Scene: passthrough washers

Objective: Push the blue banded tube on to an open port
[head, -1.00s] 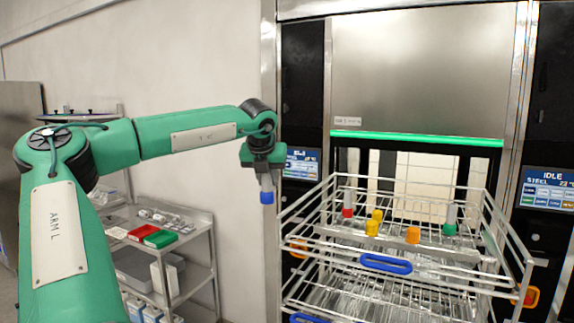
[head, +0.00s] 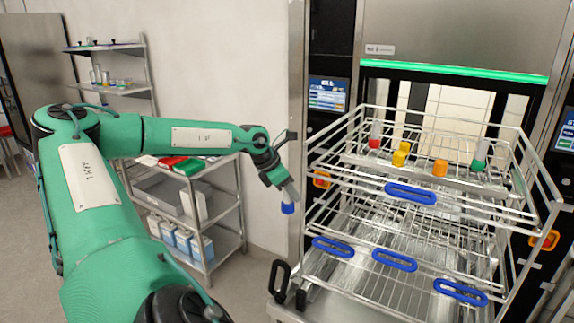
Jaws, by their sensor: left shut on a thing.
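The blue banded tube (head: 288,207) is in my left gripper (head: 279,178), which is shut on it. The tube hangs down, slightly tilted, its blue band at the lower end. It is left of the wire rack and apart from it. The rack's upper level (head: 455,209) carries a red-banded tube (head: 374,142), two yellow pieces (head: 400,154), an orange piece (head: 440,168) and a green-banded tube (head: 480,160). The open ports are too small to make out. My right gripper is not in view.
The rack's lower level has blue handles (head: 395,260) along its front. Behind stands a washer with a raised steel door (head: 450,35) and a green light strip. A steel shelf cart (head: 225,240) with boxes stands at the left, behind my left arm.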

